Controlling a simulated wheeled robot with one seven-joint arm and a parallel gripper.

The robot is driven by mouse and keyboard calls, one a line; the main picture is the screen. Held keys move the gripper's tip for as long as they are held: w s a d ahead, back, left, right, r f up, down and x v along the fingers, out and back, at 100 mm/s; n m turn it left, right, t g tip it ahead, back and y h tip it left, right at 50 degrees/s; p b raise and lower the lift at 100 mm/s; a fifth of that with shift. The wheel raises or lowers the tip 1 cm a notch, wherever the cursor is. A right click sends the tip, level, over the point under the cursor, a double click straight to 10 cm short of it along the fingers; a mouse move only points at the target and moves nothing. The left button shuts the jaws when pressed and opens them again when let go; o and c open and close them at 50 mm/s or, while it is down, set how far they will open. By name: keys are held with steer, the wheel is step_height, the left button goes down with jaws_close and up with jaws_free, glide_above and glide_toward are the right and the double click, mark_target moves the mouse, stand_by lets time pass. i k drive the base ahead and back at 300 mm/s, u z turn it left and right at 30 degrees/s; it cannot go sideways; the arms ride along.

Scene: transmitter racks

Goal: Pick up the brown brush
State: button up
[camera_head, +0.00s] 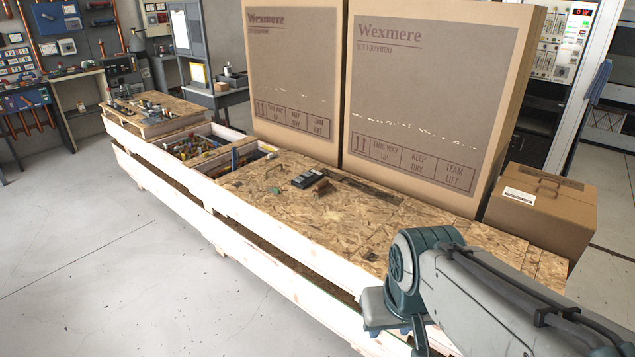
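A small brown item (321,188) that looks like the brush lies on the chipboard top of the long wooden crate (345,209). It is too small for me to make out bristles or handle. It lies close beside a dark handheld device (306,180); I cannot tell whether they touch. My arm reaches in from the lower right, with its teal joint over the crate's near right part. My gripper is not visible, so its state and what it holds do not show.
Two tall cardboard boxes (294,77) (430,95) stand behind the crate top. A smaller carton (541,210) is at the right. Open compartments (203,144) with cables and tools lie left of the chipboard. The floor (130,260) at the left is clear.

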mark_target(321, 189)
steer(key=z, duration=0.45)
steer(key=k, duration=1.05)
steer(key=u, duration=0.8)
steer(key=i, duration=1.2)
steer(key=u, duration=0.75)
steer(key=i, duration=1.6)
steer(key=z, duration=0.55)
steer(key=i, duration=1.1)
steer(key=z, duration=1.65)
steer(key=i, duration=0.55)
steer(key=z, duration=0.4)
